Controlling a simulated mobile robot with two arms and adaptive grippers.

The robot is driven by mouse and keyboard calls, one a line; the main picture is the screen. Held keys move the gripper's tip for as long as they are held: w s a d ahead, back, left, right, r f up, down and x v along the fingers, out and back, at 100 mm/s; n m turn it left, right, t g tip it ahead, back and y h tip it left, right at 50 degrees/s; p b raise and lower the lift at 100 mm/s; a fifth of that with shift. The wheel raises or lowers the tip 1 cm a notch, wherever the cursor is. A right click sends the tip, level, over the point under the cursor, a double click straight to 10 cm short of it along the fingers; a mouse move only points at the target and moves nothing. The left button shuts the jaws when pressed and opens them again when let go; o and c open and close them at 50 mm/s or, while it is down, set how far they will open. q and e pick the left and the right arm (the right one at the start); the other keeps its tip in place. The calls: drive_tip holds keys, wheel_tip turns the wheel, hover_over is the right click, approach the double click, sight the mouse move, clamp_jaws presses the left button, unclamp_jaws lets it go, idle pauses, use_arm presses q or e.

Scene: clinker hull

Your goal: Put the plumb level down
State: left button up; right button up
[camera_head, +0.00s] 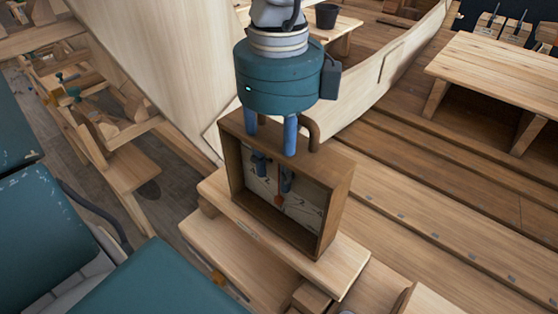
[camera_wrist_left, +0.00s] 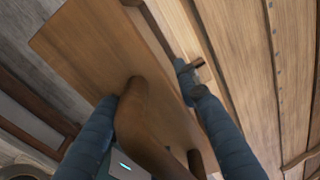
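The plumb level is a brown wooden box frame (camera_head: 332,212) with a pale marked face and a curved handle (camera_head: 313,132) on top. It stands upright on a light wooden board (camera_head: 345,270). My left gripper (camera_head: 270,145) is right above the box, pointing down, with its blue fingers apart. In the left wrist view the handle (camera_wrist_left: 150,125) lies between the fingers of my left gripper (camera_wrist_left: 150,85), with a gap to the right finger. Blue shapes also show inside the box; I cannot tell whether they are reflections. My right gripper is out of view.
A pale hull side (camera_head: 155,55) rises behind on the left. Plank steps (camera_head: 430,190) run along the right, mostly clear. A wooden bench (camera_head: 500,75) stands at the upper right. A dark bucket (camera_head: 326,16) sits on a surface at the back.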

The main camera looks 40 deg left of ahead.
use_arm(q)
wheel_tip(320, 180, up, 12)
drive_tip(key=shift+r, duration=0.25)
idle(0.3)
idle(0.4)
